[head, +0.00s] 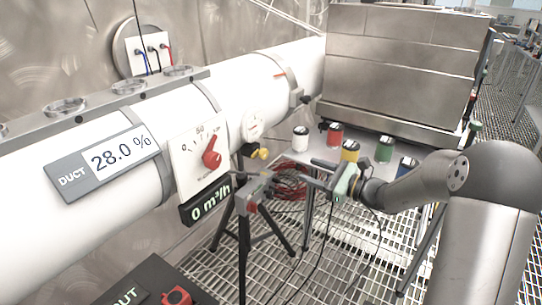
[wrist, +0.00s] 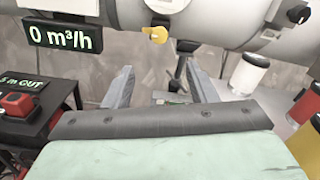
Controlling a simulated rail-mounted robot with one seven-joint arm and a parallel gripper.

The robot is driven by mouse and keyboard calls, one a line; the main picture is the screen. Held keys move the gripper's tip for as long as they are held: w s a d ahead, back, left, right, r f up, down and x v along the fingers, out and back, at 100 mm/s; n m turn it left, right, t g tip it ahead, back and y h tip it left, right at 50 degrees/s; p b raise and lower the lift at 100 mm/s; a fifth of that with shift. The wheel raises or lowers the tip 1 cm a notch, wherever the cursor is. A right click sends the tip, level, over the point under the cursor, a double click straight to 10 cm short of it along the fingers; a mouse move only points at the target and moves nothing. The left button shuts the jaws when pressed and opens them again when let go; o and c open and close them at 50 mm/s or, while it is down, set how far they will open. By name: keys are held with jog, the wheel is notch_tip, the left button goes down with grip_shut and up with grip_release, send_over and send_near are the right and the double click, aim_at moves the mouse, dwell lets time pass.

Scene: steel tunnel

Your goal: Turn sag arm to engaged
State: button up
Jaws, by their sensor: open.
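No part is labelled as the sag arm, so I cannot tell for sure which one it is. A small yellow handle (head: 260,153) sits on a dark mount under the white duct. It also shows in the wrist view (wrist: 155,34), above and beyond the fingers. A black tripod (head: 244,225) with a small device on top stands below the duct, and part of it shows between the fingers in the wrist view. My gripper (head: 308,173) is open and empty, pointing left near the tripod head. In the wrist view (wrist: 160,85) its fingers are apart, with nothing held.
The duct (head: 60,235) carries a 28.0 % display (head: 108,160), a red dial knob (head: 212,156) and a 0 m³/h display (head: 208,203). Several coloured-label jars stand on a shelf at right, including a red one (head: 335,134). A black box with a red switch (head: 177,297) stands front left.

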aim_at(266, 155)
jog(key=x, duration=1.5)
jog(key=shift+w+a, duration=0.15)
jog(key=c, duration=1)
